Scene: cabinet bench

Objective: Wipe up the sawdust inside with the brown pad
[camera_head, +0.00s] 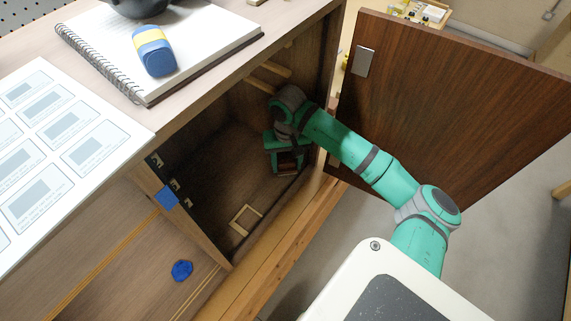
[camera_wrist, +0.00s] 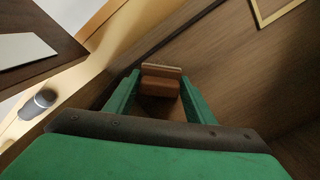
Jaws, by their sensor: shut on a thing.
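My gripper (camera_head: 288,172) reaches into the open cabinet (camera_head: 225,170), near the right side of its floor by the front opening. In the wrist view my gripper (camera_wrist: 158,88) is shut on the brown pad (camera_wrist: 161,84), which sits between the green fingers. The pad also shows as a small brown patch between the fingers in the head view (camera_head: 288,160). I cannot tell whether it touches the cabinet floor. I cannot make out sawdust on the dark floor; the arm hides part of it.
The wooden door (camera_head: 450,105) stands open at the right, close to my arm. A small wooden frame (camera_head: 243,219) lies on the cabinet floor. Hinge-like fittings (camera_head: 174,184) line the left wall. A notebook (camera_head: 190,60) with a blue and yellow block (camera_head: 154,52) lies on top.

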